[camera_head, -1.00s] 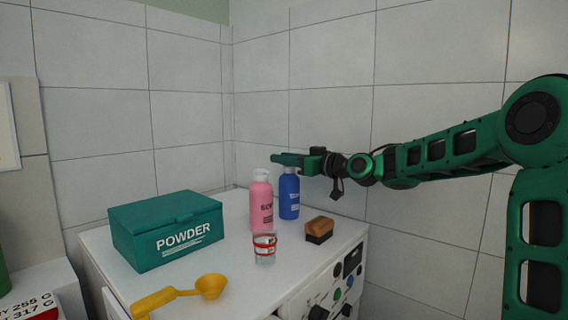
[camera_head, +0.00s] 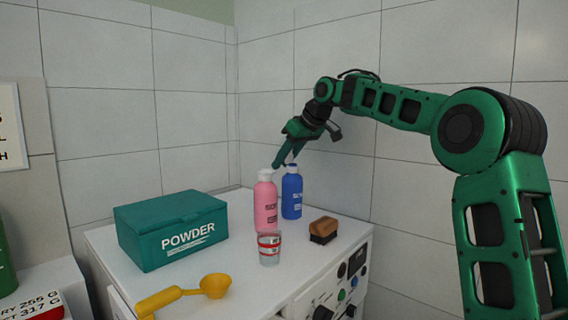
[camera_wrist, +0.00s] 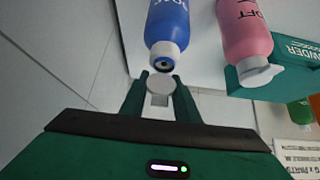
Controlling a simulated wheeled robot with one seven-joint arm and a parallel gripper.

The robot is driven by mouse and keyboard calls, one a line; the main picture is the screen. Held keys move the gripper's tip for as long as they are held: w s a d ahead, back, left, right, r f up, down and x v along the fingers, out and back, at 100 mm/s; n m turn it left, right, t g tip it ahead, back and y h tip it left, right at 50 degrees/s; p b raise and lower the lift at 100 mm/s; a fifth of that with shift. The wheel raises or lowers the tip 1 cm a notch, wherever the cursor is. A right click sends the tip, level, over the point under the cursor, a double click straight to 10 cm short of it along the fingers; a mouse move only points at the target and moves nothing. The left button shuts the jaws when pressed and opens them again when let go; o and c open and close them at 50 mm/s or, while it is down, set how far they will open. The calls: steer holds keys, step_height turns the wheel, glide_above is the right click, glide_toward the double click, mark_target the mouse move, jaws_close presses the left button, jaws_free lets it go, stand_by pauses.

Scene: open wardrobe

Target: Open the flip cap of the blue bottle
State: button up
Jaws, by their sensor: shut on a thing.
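The blue bottle (camera_head: 292,197) stands upright on the white top, right of and partly behind the pink bottle (camera_head: 265,207). My gripper (camera_head: 284,161) reaches down from the upper right to the top of the blue bottle. In the wrist view the blue bottle (camera_wrist: 168,22) shows a dark opening at its neck. Its round white flip cap (camera_wrist: 160,84) sits apart from that opening, swung out to one side, between my two fingertips. My gripper is shut on the cap. The hinge is too small to make out.
A teal powder box (camera_head: 172,230) stands at the left, with a yellow scoop (camera_head: 190,291) in front. A small glass with red bands (camera_head: 269,248) and a brown brush (camera_head: 323,229) stand near the bottles. Tiled walls rise close behind.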

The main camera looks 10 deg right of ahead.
mark_target(296, 166)
steer(key=shift+w+a+f+g+h, duration=0.1)
steer(key=shift+f+g+h, duration=0.1)
steer(key=shift+g+h, duration=0.55)
steer(key=shift+g, duration=0.25)
steer(key=o, duration=0.7)
steer(key=v, duration=1)
steer(key=shift+r, duration=0.3)
